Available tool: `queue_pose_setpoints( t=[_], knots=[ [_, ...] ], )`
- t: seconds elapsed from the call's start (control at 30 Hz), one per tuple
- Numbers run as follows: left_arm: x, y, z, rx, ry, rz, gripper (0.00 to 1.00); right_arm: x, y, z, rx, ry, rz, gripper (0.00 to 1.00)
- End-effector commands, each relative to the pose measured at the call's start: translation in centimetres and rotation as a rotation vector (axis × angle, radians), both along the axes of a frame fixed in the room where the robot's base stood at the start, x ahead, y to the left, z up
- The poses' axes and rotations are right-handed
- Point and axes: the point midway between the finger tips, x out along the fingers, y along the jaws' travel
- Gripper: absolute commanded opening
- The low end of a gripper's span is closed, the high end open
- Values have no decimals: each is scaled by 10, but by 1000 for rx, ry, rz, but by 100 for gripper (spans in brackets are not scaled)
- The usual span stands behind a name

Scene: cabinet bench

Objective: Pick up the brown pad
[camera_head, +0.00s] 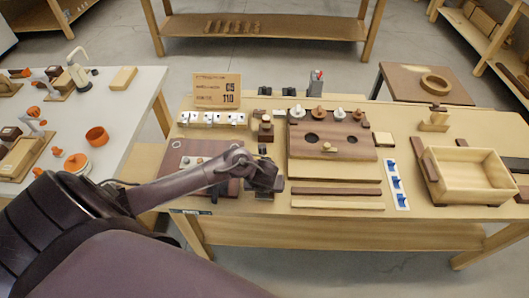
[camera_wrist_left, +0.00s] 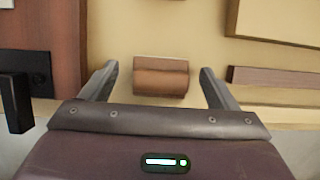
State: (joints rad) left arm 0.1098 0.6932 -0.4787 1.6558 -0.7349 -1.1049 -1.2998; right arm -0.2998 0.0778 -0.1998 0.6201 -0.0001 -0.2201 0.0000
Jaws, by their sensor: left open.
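A small brown pad (camera_wrist_left: 161,80), block-like with a lighter top strip, lies on the pale bench top in the left wrist view. It sits between the two spread fingers of my left gripper (camera_wrist_left: 158,73), with a gap on each side. In the head view my left gripper (camera_head: 268,180) is over the front of the bench, left of the board with round holes, and I cannot make out the pad there because the gripper covers that spot. My left gripper is open and empty. My right gripper is not in view.
The holed board (camera_head: 337,142) with knobs stands just right of my left gripper, and a brown panel (camera_head: 183,153) lies to its left. Wooden strips (camera_head: 335,192) lie along the front edge. A wooden tray (camera_head: 463,197) is at the right. A sign (camera_head: 217,91) stands behind.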

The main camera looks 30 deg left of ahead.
Motion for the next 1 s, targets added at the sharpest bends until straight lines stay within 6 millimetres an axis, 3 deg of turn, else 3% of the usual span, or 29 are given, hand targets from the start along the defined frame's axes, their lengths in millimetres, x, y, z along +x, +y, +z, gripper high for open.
queue_pose_setpoints(
  t=[0.27, 0.67, 1.0],
  knots=[
    [1, 1, -4, 0, 0, 1, 82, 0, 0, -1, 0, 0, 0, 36],
    [1, 0, -4, -1, -1, 1, 31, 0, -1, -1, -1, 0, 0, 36],
    [2, 0, 3, -2, -2, 2, 30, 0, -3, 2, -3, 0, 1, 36]
  ],
)
